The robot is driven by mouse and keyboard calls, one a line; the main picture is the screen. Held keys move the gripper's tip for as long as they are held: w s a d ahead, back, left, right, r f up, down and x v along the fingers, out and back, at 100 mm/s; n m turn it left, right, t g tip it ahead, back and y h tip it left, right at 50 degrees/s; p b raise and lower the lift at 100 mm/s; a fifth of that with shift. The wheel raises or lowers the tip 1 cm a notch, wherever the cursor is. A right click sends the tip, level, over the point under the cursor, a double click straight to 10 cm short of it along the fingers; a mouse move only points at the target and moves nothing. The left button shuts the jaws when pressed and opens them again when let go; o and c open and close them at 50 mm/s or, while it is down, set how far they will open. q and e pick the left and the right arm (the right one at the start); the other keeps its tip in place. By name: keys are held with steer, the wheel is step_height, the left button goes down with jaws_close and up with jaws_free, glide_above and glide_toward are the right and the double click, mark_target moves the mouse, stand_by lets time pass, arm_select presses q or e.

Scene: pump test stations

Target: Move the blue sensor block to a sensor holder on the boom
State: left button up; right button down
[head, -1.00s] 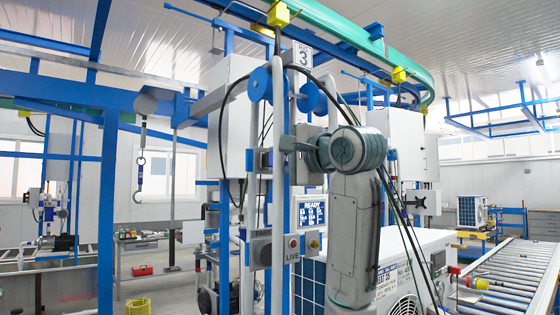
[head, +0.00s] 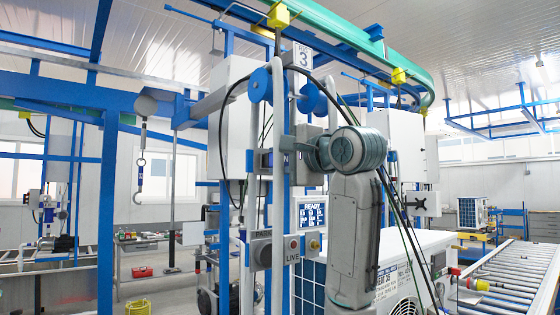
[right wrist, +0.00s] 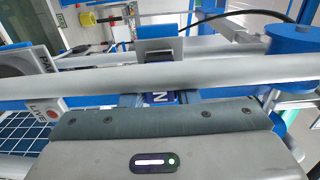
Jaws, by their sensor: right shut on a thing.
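My right gripper (head: 290,160) is beside the upright pale bar of the test station, at mid height. It is shut on the blue sensor block (right wrist: 160,97), which carries a white letter N; a little of the block (head: 285,161) shows at the fingertips in the head view. In the right wrist view the block lies between the two fingers, close against the long pale bar (right wrist: 230,72). A grey holder-like piece (right wrist: 160,48) shows just beyond the bar. Whether the block touches or sits in a holder cannot be told. My left gripper is not in view.
Black hoses and cables hang near my right arm. A panel with a READY screen (head: 312,212) and buttons (head: 292,244) is below the gripper. A white unit (head: 400,260) stands at lower right, beside a roller conveyor (head: 510,275). A hook (head: 140,165) hangs at left.

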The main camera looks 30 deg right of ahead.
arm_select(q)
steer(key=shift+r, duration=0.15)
arm_select(e)
steer(key=shift+w, duration=0.5)
steer(key=c, duration=1)
jaws_free()
steer(key=shift+s, duration=0.3)
arm_select(q)
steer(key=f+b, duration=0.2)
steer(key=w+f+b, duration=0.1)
steer(key=b, duration=0.1)
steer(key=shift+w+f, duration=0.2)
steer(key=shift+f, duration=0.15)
arm_select(e)
steer(key=s, duration=1)
steer(key=shift+d, duration=0.35)
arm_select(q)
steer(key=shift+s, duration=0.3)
